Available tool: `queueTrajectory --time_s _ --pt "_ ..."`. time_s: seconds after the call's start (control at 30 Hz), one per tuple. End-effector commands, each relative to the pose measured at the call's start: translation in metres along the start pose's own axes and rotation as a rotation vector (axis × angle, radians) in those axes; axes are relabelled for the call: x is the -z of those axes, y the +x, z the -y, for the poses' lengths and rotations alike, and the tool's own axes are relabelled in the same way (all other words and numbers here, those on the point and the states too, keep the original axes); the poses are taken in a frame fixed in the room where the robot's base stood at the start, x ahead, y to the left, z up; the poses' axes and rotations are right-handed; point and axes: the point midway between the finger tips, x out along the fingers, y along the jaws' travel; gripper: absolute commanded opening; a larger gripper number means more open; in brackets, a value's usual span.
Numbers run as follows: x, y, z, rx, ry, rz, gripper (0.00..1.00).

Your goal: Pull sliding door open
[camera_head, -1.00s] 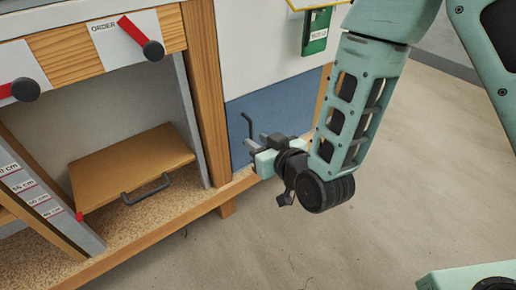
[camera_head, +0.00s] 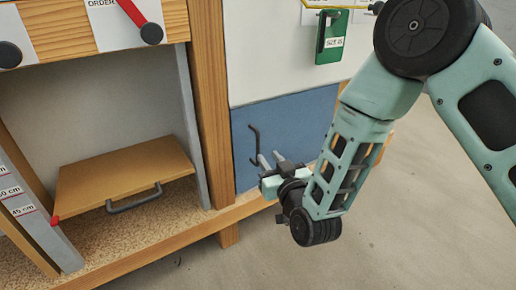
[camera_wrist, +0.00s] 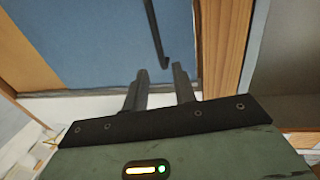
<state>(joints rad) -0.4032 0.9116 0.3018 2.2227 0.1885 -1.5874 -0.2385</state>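The sliding door is a blue panel (camera_head: 290,120) low in the cabinet side, under a white panel. It carries a thin dark bar handle (camera_head: 254,145), upright near its left edge. In the wrist view, the blue door (camera_wrist: 85,40) fills the top, with the dark handle (camera_wrist: 156,35) ending just beyond the fingers. My gripper (camera_head: 270,160) is beside the handle's lower end. In the wrist view, my gripper (camera_wrist: 160,80) has two fingers apart with nothing between them. The handle's lower end lies ahead of the gap, nearer the right finger; contact is not visible.
A wooden post (camera_head: 211,110) stands left of the door, and a wooden ledge (camera_head: 190,222) runs below. A wooden board (camera_head: 120,175) with a grey handle lies in the open bay at left. A green tag (camera_head: 331,38) hangs above. Bare floor (camera_head: 400,235) is free at right.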

Motion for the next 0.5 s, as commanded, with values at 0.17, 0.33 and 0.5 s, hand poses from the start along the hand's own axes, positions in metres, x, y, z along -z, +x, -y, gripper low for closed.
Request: queueTrajectory --time_s 0.17,0.33,0.5 --pt "-0.002 0.038 0.0 -0.001 0.001 -0.006 0.27" --pt "-0.002 0.068 -0.001 -0.002 0.001 -0.003 0.27" --pt "-0.002 0.086 0.0 -0.001 0.0 -0.001 0.27"
